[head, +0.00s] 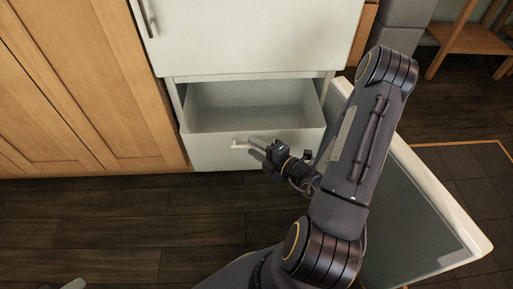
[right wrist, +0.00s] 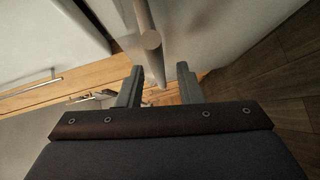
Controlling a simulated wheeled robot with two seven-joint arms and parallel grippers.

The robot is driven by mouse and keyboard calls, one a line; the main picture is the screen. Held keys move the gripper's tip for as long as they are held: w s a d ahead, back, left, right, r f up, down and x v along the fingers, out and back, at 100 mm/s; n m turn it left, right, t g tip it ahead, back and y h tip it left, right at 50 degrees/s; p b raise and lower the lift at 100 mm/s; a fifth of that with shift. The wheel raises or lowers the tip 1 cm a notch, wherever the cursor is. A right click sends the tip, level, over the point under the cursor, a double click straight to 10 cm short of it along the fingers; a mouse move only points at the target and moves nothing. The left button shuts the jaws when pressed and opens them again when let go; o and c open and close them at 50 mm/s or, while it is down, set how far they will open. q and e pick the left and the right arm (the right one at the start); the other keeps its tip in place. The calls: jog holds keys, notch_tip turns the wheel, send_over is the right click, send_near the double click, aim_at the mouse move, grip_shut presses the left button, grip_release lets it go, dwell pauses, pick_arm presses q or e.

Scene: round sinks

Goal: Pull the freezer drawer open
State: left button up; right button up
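The freezer drawer (head: 252,107) is a white, empty bin in the lower part of the white cabinet in the head view. It stands pulled out, with its inside showing. Its light bar handle (head: 243,144) is on the drawer front. My right gripper (head: 273,152) is at the right end of this handle, partly hidden by its own wrist. In the right wrist view my right gripper (right wrist: 160,84) has its fingers apart. The handle bar (right wrist: 145,22) ends just beyond the fingertips, and I see no grip on it.
A white door (head: 430,185) with a grey inner panel stands open on the right, close to my right arm. A closed white upper door (head: 250,35) is above the drawer. Wooden cabinets (head: 75,85) stand left. Dark floor (head: 130,225) is clear in front.

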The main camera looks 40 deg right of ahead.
jog(key=shift+s, duration=0.1)
jog(key=p+v, duration=0.1)
jog(key=v, duration=0.6)
jog(key=shift+s+p, duration=0.3)
jog(key=shift+p, duration=0.05)
jog(key=shift+r, duration=0.15)
